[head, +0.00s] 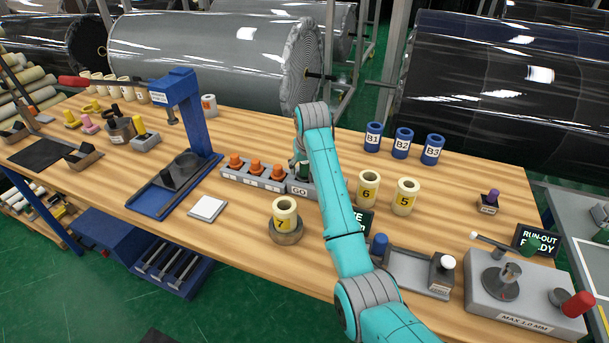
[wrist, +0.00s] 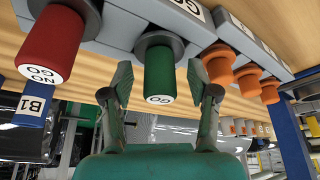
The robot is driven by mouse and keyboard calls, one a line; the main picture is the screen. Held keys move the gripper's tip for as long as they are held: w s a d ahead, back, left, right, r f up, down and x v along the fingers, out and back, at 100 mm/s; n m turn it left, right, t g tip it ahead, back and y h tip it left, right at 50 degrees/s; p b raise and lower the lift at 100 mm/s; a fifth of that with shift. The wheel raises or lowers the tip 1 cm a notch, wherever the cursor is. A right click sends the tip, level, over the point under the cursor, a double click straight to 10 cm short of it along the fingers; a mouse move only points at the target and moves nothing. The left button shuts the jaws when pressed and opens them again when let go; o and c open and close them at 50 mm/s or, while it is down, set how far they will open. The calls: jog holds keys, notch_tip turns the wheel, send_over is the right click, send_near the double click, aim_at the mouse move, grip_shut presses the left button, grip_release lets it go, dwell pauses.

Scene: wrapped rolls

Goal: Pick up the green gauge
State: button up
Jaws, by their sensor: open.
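In the wrist view, which looks upside down, my gripper (wrist: 159,82) is open, one finger on each side of the green gauge, with gaps visible. In the head view my gripper is mostly hidden by my teal arm, over the GO block (head: 300,190). Only a little of the green gauge shows there. A red gauge (wrist: 51,42) marked NO GO stands beside it in the wrist view.
Orange plugs (head: 255,169) stand in the same row as the green gauge. Rolls 5 (head: 405,197), 6 (head: 367,189) and 7 (head: 285,213) and blue rolls (head: 402,142) stand nearby. A blue press (head: 190,120) rises to the left. Clear wood lies around the white square (head: 207,208).

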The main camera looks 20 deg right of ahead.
grip_shut()
